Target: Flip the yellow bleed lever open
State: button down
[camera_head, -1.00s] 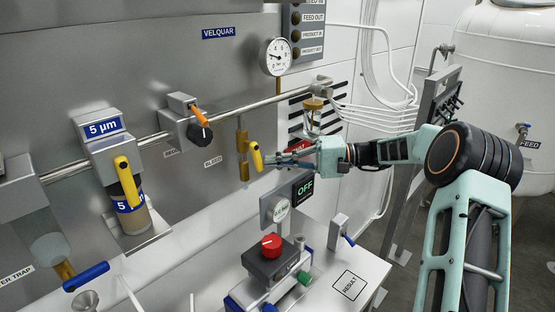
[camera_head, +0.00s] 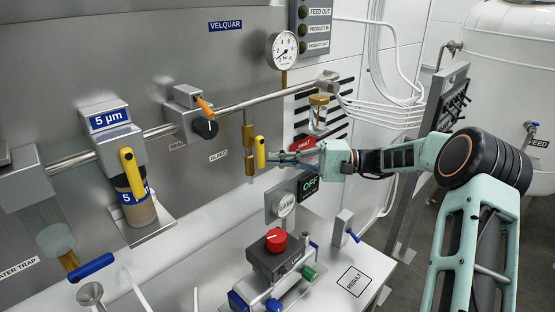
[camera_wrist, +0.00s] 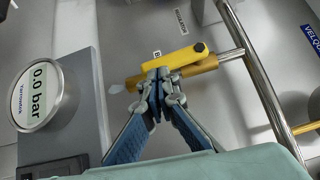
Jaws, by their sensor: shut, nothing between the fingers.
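The yellow bleed lever (camera_head: 260,152) sits on a small brass valve (camera_head: 248,150) under the pipe, right of the BLEED label. It hangs nearly upright in the head view. In the wrist view the lever (camera_wrist: 174,60) lies alongside the brass body (camera_wrist: 190,72), with a dark pivot at its right end. My gripper (camera_head: 272,157) is just right of the lever, pointing left at it. In the wrist view its fingertips (camera_wrist: 162,74) are together and empty, close to the lever's edge. I cannot tell whether they touch it.
A pressure gauge (camera_head: 283,49) is above the valve. The orange-handled regulator (camera_head: 197,117) is to its left. A round display (camera_wrist: 40,95) reading 0.0 bar is at the wrist view's left.

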jog(key=d, duration=1.2)
jog(key=shift+f, duration=0.25)
